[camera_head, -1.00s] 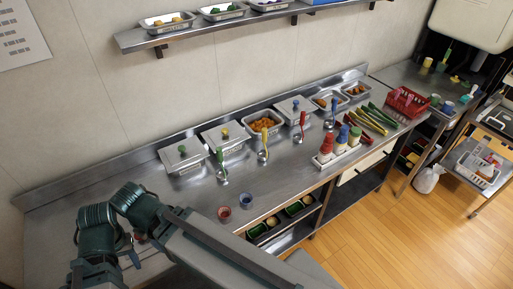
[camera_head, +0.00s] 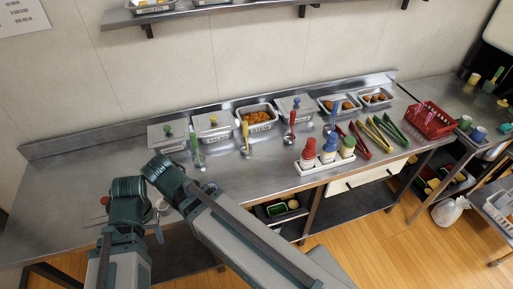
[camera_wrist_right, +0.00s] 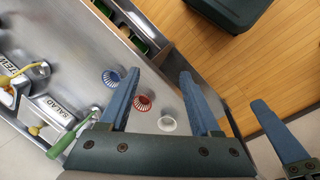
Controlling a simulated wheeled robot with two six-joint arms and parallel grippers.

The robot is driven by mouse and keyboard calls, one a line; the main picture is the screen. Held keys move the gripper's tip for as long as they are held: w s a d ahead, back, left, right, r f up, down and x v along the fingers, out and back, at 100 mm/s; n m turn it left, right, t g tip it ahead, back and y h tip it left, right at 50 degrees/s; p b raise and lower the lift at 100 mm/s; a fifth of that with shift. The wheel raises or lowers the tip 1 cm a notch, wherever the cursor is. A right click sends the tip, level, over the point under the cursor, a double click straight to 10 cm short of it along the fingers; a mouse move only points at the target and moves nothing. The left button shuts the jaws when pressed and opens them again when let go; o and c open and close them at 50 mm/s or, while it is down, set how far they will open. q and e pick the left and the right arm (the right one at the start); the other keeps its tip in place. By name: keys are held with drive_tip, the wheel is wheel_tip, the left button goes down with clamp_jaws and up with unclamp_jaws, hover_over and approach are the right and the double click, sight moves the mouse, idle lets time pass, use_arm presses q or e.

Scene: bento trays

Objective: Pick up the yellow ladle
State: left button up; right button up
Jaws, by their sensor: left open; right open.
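The yellow ladle (camera_head: 244,131) stands on the steel counter in front of the food pans, its handle up, in the head view. In the right wrist view its yellow handle (camera_wrist_right: 17,74) shows at the left edge. My right gripper (camera_wrist_right: 157,80) is open and empty, well apart from the ladle; my arm hides it in the head view. My left gripper (camera_head: 158,234) is partly hidden by my arm near the counter's front edge, far from the ladle. One of its fingers (camera_wrist_right: 268,122) shows at the right wrist view's right side.
A green ladle (camera_head: 195,144) stands left of the yellow one and a red ladle (camera_head: 291,124) right of it. Lidded and open pans line the back. Blue (camera_wrist_right: 113,76), red (camera_wrist_right: 142,103) and white (camera_wrist_right: 167,124) cups stand near my right gripper. A sauce bottle tray (camera_head: 325,166) stands right.

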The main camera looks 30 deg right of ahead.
drive_tip(key=w+d+f+n+t+h+b, duration=0.1)
drive_tip(key=w+d+f+n+h+b, duration=0.1)
drive_tip(key=w+d+n+h+b, duration=0.65)
drive_tip(key=w+d+f+n+h+b, duration=0.15)
drive_tip(key=w+d+b, duration=0.45)
drive_tip(key=w+d, duration=0.6)
drive_tip(key=w+d+r+n+h+b, duration=0.1)
drive_tip(key=d+r+h+b, duration=0.1)
drive_tip(key=d, duration=0.5)
drive_tip(key=w+d+r+n+h+b, duration=0.2)
drive_tip(key=d+h, duration=0.1)
drive_tip(key=d, duration=0.4)
drive_tip(key=shift+w+d+g+h, duration=0.25)
drive_tip(key=shift+d+g+h, duration=0.05)
drive_tip(key=shift+g, duration=0.1)
clamp_jaws()
